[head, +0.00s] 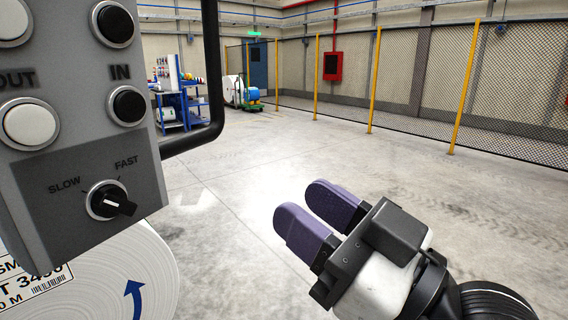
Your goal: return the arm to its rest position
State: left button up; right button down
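The pendant has black and white push buttons and a SLOW/FAST knob (109,201), which points to the right.
A large white roll (120,275) with a label and blue arrow stands below the pendant. A black bent bar (208,125) runs beside the pendant. Blue workbenches (183,108), yellow posts (373,80) and a mesh fence are far back. The middle floor (250,150) is clear.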

pick_arm(q)
jog(key=w+a+f+m+t+h+p, duration=0.2)
jog(key=w+a+m+t+h+p, duration=0.3)
jog(key=m+h, duration=1.15)
jog(key=s+a+f+n+g+h+p, duration=0.1)
jog(key=a+f+n+g+h+p, duration=0.4)
jog(key=a+f+p, duration=0.75)
jog(key=s+a+f+m+g+y+p, duration=0.1)
jog(key=s+a+f+g+y+p, duration=0.4)
jog(key=s+f, duration=0.55)
jog(key=s+a+f+g+p, duration=0.1)
jog(key=s+f+g+p, duration=0.25)
jog(key=s, duration=0.45)
jog(key=s+a+f+g+p, duration=0.1)
jog(key=s+f+g+p, duration=0.1)
jog(key=s+p, duration=0.45)
notch_tip(320, 180, up, 37)
jog(key=s+p, duration=0.1)
jog(key=p, duration=3.4)
jog(key=shift+h, duration=0.35)
